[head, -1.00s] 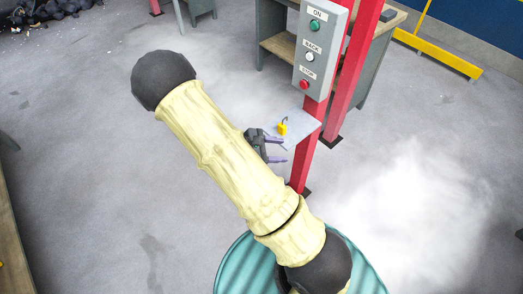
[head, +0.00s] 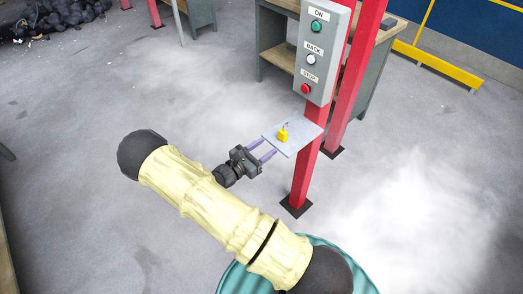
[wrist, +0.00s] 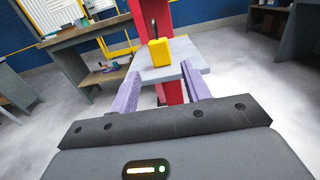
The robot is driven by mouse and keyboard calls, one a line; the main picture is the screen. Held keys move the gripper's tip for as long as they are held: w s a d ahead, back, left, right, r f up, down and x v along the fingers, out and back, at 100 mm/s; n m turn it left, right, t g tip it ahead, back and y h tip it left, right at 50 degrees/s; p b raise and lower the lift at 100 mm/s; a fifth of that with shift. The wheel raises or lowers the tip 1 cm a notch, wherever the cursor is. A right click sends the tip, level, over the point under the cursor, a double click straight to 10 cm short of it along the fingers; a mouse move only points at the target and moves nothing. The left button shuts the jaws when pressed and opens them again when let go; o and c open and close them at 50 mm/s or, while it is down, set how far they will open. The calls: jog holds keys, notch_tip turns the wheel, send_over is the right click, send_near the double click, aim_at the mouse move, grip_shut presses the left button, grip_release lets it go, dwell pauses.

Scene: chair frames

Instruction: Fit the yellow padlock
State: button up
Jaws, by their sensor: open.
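The yellow padlock (head: 283,135) stands upright on a small grey shelf (head: 296,142) fixed to a red post. It also shows in the wrist view (wrist: 160,52), with its dark shackle pointing up. My gripper (head: 264,150) is open and empty at the near left edge of the shelf. In the wrist view its two purple fingers (wrist: 162,92) are spread apart, and the padlock is beyond them, roughly centred between them. A grey control box (head: 321,50) with green, white and red buttons, labelled ON, BACK and STOP, is on the post above the shelf.
The red post (head: 306,172) stands right of my gripper, with another red post behind it. A workbench (head: 275,75) is behind the posts. A yellow floor rail (head: 437,65) is at the back right.

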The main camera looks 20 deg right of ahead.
aim_at(281, 137)
jog(key=b+x, duration=0.1)
jog(key=x, duration=0.6)
jog(key=shift+f+b, duration=0.15)
jog(key=shift+b, duration=0.15)
grip_shut()
jog(key=shift+r+p, duration=2.7)
jog(key=shift+r, duration=0.45)
